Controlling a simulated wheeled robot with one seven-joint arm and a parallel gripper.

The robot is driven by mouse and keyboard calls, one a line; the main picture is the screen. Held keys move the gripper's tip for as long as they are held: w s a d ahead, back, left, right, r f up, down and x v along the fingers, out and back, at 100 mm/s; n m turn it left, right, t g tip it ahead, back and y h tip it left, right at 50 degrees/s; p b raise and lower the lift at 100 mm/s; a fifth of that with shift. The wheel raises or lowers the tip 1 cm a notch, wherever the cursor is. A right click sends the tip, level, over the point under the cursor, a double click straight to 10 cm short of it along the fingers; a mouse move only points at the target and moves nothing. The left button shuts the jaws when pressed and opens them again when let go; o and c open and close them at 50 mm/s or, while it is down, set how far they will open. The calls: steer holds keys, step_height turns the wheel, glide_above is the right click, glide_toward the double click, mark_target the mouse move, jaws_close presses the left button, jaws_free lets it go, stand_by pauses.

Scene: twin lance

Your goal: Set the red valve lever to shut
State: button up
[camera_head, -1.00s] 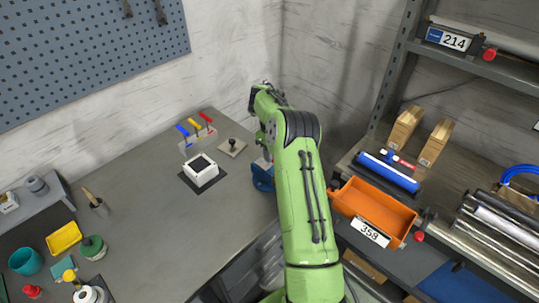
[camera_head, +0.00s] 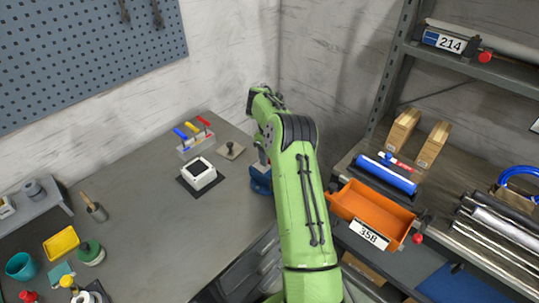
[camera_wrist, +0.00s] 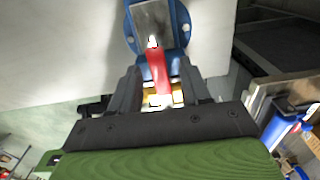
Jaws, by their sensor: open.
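The red valve lever (camera_wrist: 157,66) shows in the wrist view, on a brass-coloured fitting (camera_wrist: 158,100). Beyond it is a blue mount (camera_wrist: 180,22) with bolt holes and a grey metal block. My gripper (camera_wrist: 160,88) is open, with one dark finger on each side of the lever. I cannot tell whether either finger touches it. In the head view, a blue mount (camera_head: 260,181) stands on the bench edge, partly behind my green arm. My gripper and the valve lever are hidden there by the arm.
A rack (camera_head: 196,146) with blue, yellow and red handled items stands on the bench. Near it are a white square box (camera_head: 198,176) and a small plate with a knob (camera_head: 232,150). An orange bin (camera_head: 372,213) sits on the right shelf. The middle of the bench is clear.

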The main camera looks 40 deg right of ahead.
step_height(320, 180, up, 16)
steer(key=p, duration=0.4)
steer(key=shift+f, duration=0.1)
steer(key=s+a+r+n+t+h, duration=0.2)
steer(key=s+a+r+n, duration=0.9)
steer(key=a+r+n, duration=0.5)
steer(key=s+a+f+n+t, duration=0.1)
steer(key=s+a+f+n, duration=0.1)
steer(key=s+n, duration=0.4)
steer(key=s+a+f+n+t+y, duration=0.1)
steer(key=s+a+f+n, duration=0.2)
steer(key=s+a+n, duration=0.2)
steer(key=s+a+f+n+t+y+b, duration=0.1)
steer(key=s+a+f+n, duration=0.1)
steer(key=s+n, duration=0.5)
steer(key=shift+s+a+f+t, duration=0.3)
steer(key=shift+a+f, duration=0.1)
steer(key=shift+a, duration=0.5)
